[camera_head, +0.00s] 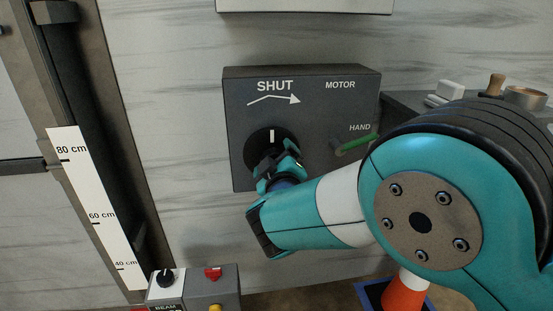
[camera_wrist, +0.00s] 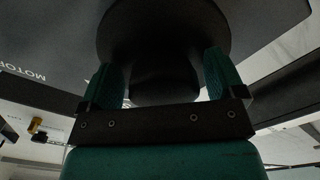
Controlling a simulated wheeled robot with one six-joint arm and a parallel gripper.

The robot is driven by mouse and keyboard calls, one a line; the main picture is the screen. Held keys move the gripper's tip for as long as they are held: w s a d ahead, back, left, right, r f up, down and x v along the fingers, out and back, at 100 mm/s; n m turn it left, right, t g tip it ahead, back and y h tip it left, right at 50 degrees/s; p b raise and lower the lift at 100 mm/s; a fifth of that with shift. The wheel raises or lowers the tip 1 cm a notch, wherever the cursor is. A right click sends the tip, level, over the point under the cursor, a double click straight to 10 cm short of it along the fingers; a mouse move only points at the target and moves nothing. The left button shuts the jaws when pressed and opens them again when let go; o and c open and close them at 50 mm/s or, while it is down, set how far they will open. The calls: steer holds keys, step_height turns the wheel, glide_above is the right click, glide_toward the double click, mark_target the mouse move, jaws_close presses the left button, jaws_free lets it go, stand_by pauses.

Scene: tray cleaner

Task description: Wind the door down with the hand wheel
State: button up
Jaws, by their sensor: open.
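A round black dial or wheel (camera_head: 257,144) with a white mark at its top sits on a dark grey box (camera_head: 314,112) under the word SHUT and a bent arrow pointing right. My gripper (camera_head: 281,172) is at the lower front of this wheel. In the wrist view the open teal fingers (camera_wrist: 163,82) stand on either side of a dark hub under the black disc (camera_wrist: 165,25). I cannot tell whether they touch it. A lever with a green handle (camera_head: 361,143) points up and right below the word HAND. A white height scale (camera_head: 92,205) marks 80, 60 and 40 cm beside the dark door frame.
A control box (camera_head: 205,284) with a black knob, a red button and a yellow button stands at the lower left. A grey shelf at the right holds a metal tin (camera_head: 526,98) and small items. An orange-and-white cone (camera_head: 405,292) is below my arm.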

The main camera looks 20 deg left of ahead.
steer(key=shift+s+a, duration=0.1)
steer(key=shift+a, duration=0.05)
steer(key=c, duration=0.9)
steer(key=shift+f+m+b, duration=0.15)
steer(key=shift+m+b, duration=0.15)
steer(key=shift+b, duration=0.2)
steer(key=m+b, duration=0.1)
steer(key=b, duration=0.2)
steer(key=shift+f+m, duration=0.2)
steer(key=shift+m, duration=0.2)
steer(key=m+b, duration=0.2)
steer(key=b, duration=0.1)
steer(key=shift+m+b, duration=0.3)
steer(key=m+b, duration=0.4)
steer(key=b, duration=0.1)
steer(key=shift+r+m+b, duration=0.1)
steer(key=shift+m+b, duration=0.7)
steer(key=shift+b, duration=0.05)
steer(key=shift+r, duration=0.1)
